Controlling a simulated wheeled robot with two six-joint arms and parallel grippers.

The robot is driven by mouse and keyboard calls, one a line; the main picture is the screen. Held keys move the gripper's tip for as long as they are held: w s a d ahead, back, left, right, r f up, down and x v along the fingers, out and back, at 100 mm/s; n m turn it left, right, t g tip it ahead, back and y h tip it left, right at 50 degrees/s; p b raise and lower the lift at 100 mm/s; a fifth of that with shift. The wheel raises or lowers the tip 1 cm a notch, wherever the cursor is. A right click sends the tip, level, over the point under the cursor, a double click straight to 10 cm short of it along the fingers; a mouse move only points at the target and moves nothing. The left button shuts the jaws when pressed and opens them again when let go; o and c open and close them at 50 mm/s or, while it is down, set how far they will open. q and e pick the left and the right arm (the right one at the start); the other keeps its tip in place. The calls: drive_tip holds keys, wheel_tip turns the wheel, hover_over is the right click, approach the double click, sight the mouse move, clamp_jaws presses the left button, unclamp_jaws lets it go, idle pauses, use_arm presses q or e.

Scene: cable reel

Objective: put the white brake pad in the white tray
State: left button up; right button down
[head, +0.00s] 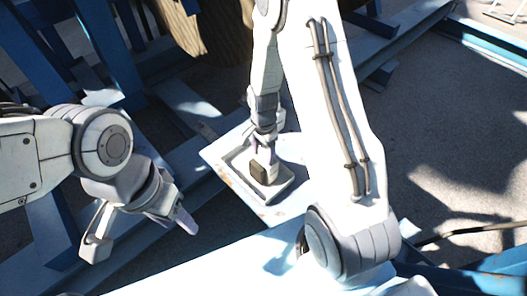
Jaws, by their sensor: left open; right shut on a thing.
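The white tray (287,190) is a shallow square with a raised rim, lying on a pale, worn plate. My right gripper (264,158) points down over the tray and is shut on a small block, which I take to be the brake pad (264,174). The face of the block towards me looks dark brown, not white. The block is inside the tray's outline; I cannot tell whether it touches the tray floor. The gripper hides its top. My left gripper (142,234) is open and empty, to the left of the tray.
The pale plate (222,152) extends around the tray. Blue steel beams (109,50) stand and lie at the left and back. A brown wooden cable reel (222,30) is at the top. A pale surface (220,270) lies in front. Open grey ground (450,130) is at right.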

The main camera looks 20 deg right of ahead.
sight(263, 159)
drive_tip(key=shift+c, duration=0.4)
unclamp_jaws()
drive_tip(key=shift+f, duration=0.15)
wheel_tip(263, 159, up, 12)
drive_tip(key=s+a+r+n, duration=0.6)
drive_tip(key=s+a+n, duration=0.35)
drive_tip(key=a, duration=0.25)
drive_tip(key=s+a+r+n, duration=0.1)
drive_tip(key=s+a+n, duration=0.1)
drive_tip(key=s+n, duration=0.4)
drive_tip(key=s+a+r+n+y, duration=0.1)
drive_tip(key=s+a+n, duration=0.1)
drive_tip(key=s+n, duration=0.4)
drive_tip(key=shift+s+r+b, duration=0.15)
drive_tip(key=shift+r+b, duration=0.2)
drive_tip(key=shift+b, duration=0.05)
